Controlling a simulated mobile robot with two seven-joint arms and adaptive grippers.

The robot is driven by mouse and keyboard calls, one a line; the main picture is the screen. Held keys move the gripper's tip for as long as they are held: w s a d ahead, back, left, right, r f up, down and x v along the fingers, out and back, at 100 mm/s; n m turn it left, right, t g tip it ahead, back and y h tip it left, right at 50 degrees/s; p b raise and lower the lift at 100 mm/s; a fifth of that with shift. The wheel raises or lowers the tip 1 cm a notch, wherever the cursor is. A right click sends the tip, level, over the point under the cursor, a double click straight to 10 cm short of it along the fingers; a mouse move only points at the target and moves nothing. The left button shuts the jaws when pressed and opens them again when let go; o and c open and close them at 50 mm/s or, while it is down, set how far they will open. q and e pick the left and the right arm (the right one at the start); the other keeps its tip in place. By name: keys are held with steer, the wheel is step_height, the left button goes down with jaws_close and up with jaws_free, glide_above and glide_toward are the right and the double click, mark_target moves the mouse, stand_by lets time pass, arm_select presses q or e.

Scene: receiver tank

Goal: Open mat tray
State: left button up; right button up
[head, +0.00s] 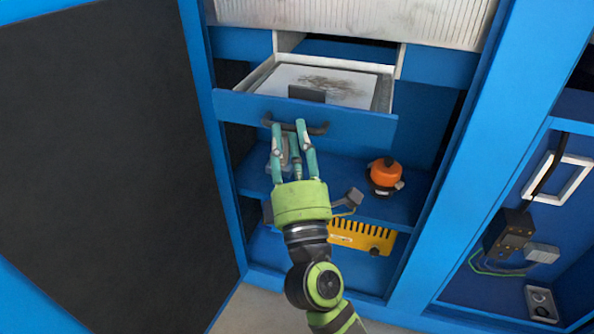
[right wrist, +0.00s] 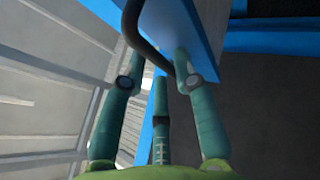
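The mat tray (head: 310,114) is a drawer with a blue front and pale walls, standing pulled out of the blue cabinet. A flat light sheet with a faint sketch-like pattern and a small dark block lie in it. A dark bar handle (head: 318,129) is on its front and shows in the right wrist view (right wrist: 146,45). My right gripper (head: 288,127) is at the handle, its fingers spread apart and the bar passing between their tips. Whether a finger touches the bar is unclear. My left gripper is not in view.
On the shelf below stands an orange round-topped device (head: 385,174). A yellow slotted part (head: 362,236) is lower down. A large dark panel with blue edges (head: 100,150) fills the left side. A blue upright (head: 480,150) separates a right bay holding electrical parts.

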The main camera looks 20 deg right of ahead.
steer(key=v, duration=1.1)
steer(key=w+a+f+g+y, duration=0.1)
steer(key=w+f+g, duration=0.2)
steer(key=f, duration=0.7)
steer(key=w+f+g+y, duration=0.2)
steer(key=f, duration=0.7)
steer(key=s+d+f+m+g, duration=0.2)
steer(key=f+g, duration=0.2)
steer(key=f, duration=0.8)
steer(key=s+d+f+m+g, duration=0.1)
steer(key=s+f+m+g, duration=0.15)
steer(key=f, duration=1.05)
steer(key=s+d+f+m+g, duration=0.4)
steer(key=s+f+g, duration=0.2)
steer(key=s+f, duration=0.7)
steer(key=s+d+f+m+g, duration=0.2)
steer(key=s+f+m, duration=0.2)
steer(key=s, duration=0.5)
steer(key=s+d+f+m+g, duration=0.3)
steer(key=s+f, duration=0.4)
steer(key=s, duration=0.3)
steer(key=shift+f+m, duration=0.2)
steer(key=shift+m, duration=0.55)
